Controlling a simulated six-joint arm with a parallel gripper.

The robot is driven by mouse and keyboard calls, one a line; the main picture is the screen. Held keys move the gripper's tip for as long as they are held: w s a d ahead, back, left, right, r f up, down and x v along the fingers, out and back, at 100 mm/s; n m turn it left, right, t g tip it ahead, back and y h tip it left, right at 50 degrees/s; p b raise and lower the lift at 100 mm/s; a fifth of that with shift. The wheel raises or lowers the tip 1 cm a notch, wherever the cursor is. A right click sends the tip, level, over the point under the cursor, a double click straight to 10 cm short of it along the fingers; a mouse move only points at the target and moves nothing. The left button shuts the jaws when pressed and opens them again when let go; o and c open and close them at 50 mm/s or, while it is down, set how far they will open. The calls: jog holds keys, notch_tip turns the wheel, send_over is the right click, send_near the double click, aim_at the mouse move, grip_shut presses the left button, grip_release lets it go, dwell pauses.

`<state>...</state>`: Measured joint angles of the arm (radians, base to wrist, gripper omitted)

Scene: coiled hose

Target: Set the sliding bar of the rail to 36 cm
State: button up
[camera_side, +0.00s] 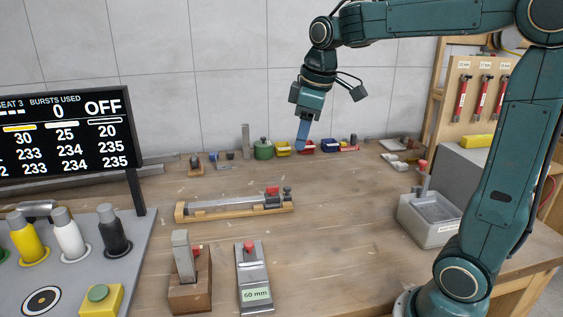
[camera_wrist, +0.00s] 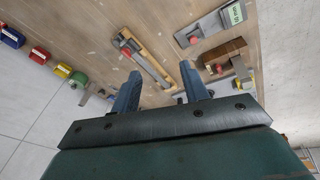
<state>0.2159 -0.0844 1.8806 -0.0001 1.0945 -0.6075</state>
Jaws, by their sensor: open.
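The rail (camera_side: 232,210) is a long wooden base with a light metal bar along it, lying on the bench near the middle in the side view. A red piece (camera_side: 271,190) and dark fittings sit near its right end. Its scale cannot be read. In the wrist view the rail (camera_wrist: 150,62) runs slantwise above the fingers, with the red piece near its upper left end. My gripper (camera_side: 302,145) is high over the back of the bench, behind and above the rail, touching nothing. In the wrist view its two blue fingers (camera_wrist: 161,75) are apart and empty.
A block with a red knob marked 60 mm (camera_side: 254,283) and a wooden block with a metal upright (camera_side: 190,287) stand in front. A grey basin (camera_side: 431,222) is at right. A green pot (camera_side: 263,150) and coloured bins line the back. Bench right of the rail is clear.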

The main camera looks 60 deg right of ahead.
jog(key=w+d+f+n+g, duration=0.1)
jog(key=w+d+f+n, duration=0.15)
jog(key=w+d, duration=0.5)
jog(key=n+g, duration=0.2)
send_over(288, 187)
notch_tip(288, 187, down, 8)
jog(key=shift+w+y, duration=0.1)
jog(key=shift+y, duration=0.2)
notch_tip(288, 187, down, 14)
jog(key=shift+r, duration=0.1)
grip_shut()
